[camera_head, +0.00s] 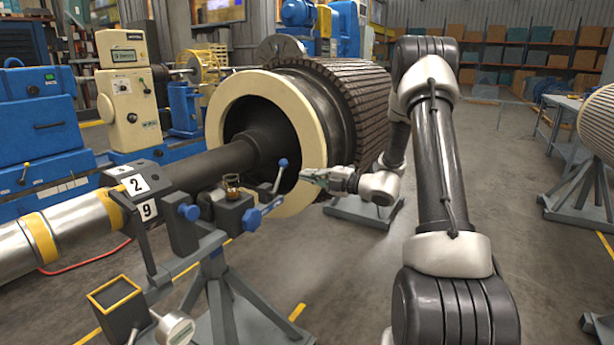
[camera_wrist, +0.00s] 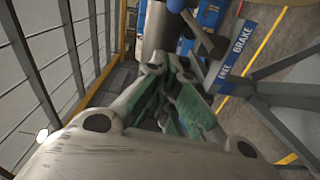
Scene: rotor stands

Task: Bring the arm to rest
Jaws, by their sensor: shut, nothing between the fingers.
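My arm reaches forward in the head view, bent down at the elbow. My gripper (camera_head: 308,174) points left, at the rotor's near end, close to the stand's blue-handled brake lever. The fingers are shut with nothing between them. In the wrist view my gripper (camera_wrist: 160,68) has green-sided fingers closed together, with a blue plate marked FREE and BRAKE (camera_wrist: 237,52) to the right of them. Whether the fingers touch the lever is not clear; a small gap shows in the head view.
The large rotor (camera_head: 345,95) with its cream ring (camera_head: 222,100) lies on a stand (camera_head: 225,300). A dial gauge (camera_head: 175,328) stands at the front left. Blue machines (camera_head: 40,125) fill the left. Another stand (camera_head: 575,205) is at the right. Open floor lies between.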

